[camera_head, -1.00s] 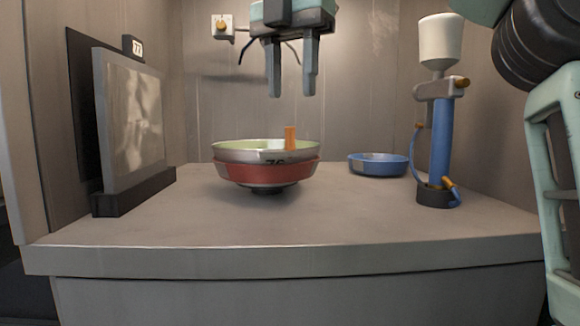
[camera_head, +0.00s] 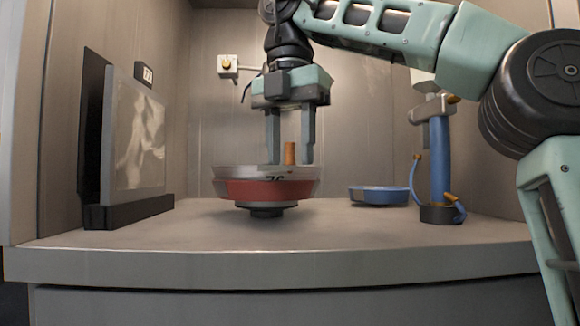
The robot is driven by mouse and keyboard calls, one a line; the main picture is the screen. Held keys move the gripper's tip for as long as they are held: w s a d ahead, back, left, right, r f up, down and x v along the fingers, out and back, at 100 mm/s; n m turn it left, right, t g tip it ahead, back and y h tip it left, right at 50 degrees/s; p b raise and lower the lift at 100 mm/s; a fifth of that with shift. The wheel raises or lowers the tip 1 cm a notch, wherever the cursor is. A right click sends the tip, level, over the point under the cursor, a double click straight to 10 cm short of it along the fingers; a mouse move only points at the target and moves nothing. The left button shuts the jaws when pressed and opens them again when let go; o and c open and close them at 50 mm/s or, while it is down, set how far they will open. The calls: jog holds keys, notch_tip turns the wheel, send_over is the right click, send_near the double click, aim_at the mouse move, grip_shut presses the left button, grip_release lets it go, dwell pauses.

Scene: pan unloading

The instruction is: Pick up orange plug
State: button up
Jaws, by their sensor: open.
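The orange plug (camera_head: 290,153) stands upright in the pan and sticks up above its rim. The pan (camera_head: 266,190) has a pale rim and a red lower side, and sits on a dark round base on the counter. My gripper (camera_head: 290,158) points down over the pan, with its two fingers open. In this view the plug shows between the fingers, nearer the right one. I cannot tell whether the fingertips are level with it in depth. The plug's lower end and the pan's inside are hidden by the rim.
A blue dish (camera_head: 378,196) lies on the counter (camera_head: 180,232) right of the pan. A grey panel (camera_head: 136,140) stands at the left. The counter's front is clear.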

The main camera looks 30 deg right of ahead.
grip_shut()
jog(key=shift+r, duration=0.1)
